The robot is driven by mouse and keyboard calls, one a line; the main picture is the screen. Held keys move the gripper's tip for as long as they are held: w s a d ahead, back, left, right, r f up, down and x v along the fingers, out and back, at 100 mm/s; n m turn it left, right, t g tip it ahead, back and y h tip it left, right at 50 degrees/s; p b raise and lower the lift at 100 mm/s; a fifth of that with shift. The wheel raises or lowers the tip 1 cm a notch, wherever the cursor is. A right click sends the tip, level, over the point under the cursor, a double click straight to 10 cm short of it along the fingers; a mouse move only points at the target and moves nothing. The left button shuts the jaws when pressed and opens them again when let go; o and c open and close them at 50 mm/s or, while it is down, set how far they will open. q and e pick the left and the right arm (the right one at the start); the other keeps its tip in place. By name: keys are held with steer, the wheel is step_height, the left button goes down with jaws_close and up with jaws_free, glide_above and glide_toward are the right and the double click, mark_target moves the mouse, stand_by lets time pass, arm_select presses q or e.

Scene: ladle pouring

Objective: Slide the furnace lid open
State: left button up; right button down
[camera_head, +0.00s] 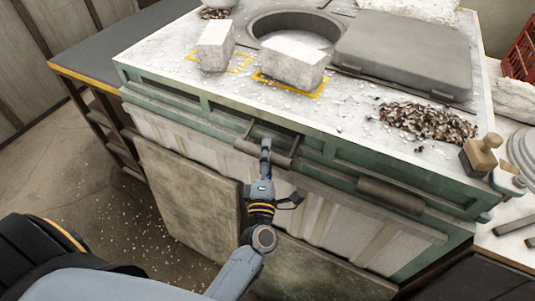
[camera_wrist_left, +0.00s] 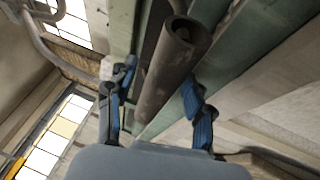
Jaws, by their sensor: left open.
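The furnace lid (camera_head: 405,52) is a thick grey slab lying on the white, gritty furnace top. The round furnace opening (camera_head: 293,22) shows beside it on the left, and the slab lies close to its right rim. A tube handle (camera_head: 262,150) sticks out from the green front face of the furnace. My left gripper (camera_head: 267,150) is at this handle, open. In the left wrist view, the dark tube (camera_wrist_left: 170,62) lies between its spread blue fingers (camera_wrist_left: 160,78). Contact cannot be told. My right gripper is in neither view.
A second dark handle (camera_head: 390,195) is farther right on the furnace front. Two pale blocks (camera_head: 293,62) stand near yellow markings on the top. Floor at left is open.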

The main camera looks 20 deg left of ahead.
arm_select(q)
steer(key=shift+s, duration=0.1)
steer(key=v, duration=1.2)
steer(key=s+d+f+m+g+h+b, duration=0.1)
steer(key=s+d+f+m+g+h, duration=0.3)
steer(key=f, duration=0.7)
steer(key=f+m+g+h+b, duration=0.1)
steer(key=f+m+h, duration=0.1)
steer(key=f+m, duration=0.6)
steer(key=s+d+f+m+g+h, duration=0.2)
steer(key=f+m, duration=0.2)
steer(key=f, duration=0.9)
steer(key=s+a+f+m+g+y+b, duration=0.1)
steer(key=s+a+f+m+g, duration=0.3)
steer(key=s+f, duration=0.6)
steer(key=s+a+f+m+g+b, duration=0.1)
steer(key=s+a+f+m+g, duration=0.4)
steer(key=s, duration=1.1)
steer(key=a+f+g, duration=0.2)
steer(key=a+f, duration=0.2)
steer(key=f, duration=0.2)
steer(key=shift+f+y, duration=0.2)
steer(key=shift+y, duration=0.2)
steer(key=shift+s+d, duration=0.1)
